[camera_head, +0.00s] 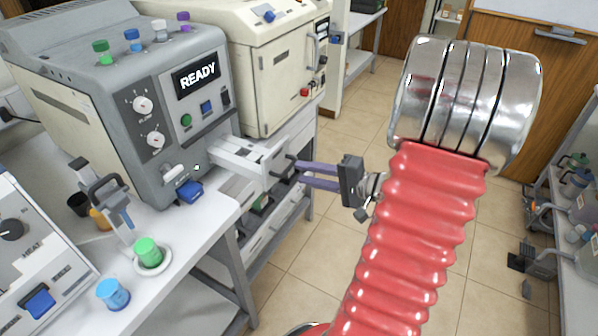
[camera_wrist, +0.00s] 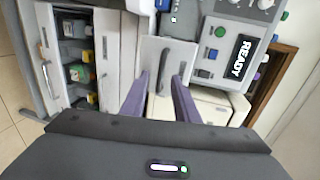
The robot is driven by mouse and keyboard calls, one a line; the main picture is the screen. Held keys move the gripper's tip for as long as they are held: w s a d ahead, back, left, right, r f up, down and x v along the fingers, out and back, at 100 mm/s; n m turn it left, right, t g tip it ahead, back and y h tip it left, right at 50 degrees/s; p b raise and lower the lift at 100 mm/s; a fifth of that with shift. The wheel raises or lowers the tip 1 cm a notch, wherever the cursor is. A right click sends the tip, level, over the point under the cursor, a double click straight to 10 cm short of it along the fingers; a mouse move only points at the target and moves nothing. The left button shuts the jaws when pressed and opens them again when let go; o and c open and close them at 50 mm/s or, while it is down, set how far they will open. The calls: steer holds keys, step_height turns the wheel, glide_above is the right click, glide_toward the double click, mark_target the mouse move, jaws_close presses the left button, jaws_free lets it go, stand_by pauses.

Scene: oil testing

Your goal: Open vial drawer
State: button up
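The grey machine (camera_head: 125,105) has a lit READY display. A pale vial drawer (camera_head: 228,158) sticks out from its lower right side. In the wrist view, the drawer front (camera_wrist: 150,50) faces me, with a dark curved handle (camera_wrist: 163,72) on it. My gripper (camera_head: 298,173) is at the drawer's outer end, with its two purple fingers apart. In the wrist view, the fingers of my gripper (camera_wrist: 160,80) lie on either side of the handle, with gaps visible. I cannot tell whether either finger touches it. The drawer's inside is mostly hidden.
A cream machine (camera_head: 265,65) stands behind the drawer. Under the bench are other drawers (camera_head: 285,210), one holding coloured items. A green-capped vial (camera_head: 147,252) and a blue-capped vial (camera_head: 113,293) are on the bench at left. Tiled floor (camera_head: 315,245) is clear below my gripper.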

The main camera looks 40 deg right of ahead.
steer(key=v, duration=0.9)
steer(key=shift+s, duration=0.25)
steer(key=shift+a, duration=0.1)
steer(key=w+a+n+g+y, duration=0.15)
steer(key=a+n+g, duration=0.7)
steer(key=a, duration=1.25)
steer(key=s+a+r+n+h, duration=0.3)
steer(key=a+r+n+h, duration=0.2)
steer(key=a+r+h, duration=0.1)
steer(key=a+h, duration=0.1)
steer(key=a, duration=0.1)
steer(key=shift+s+a+r, duration=0.3)
steer(key=shift+a+r, duration=0.1)
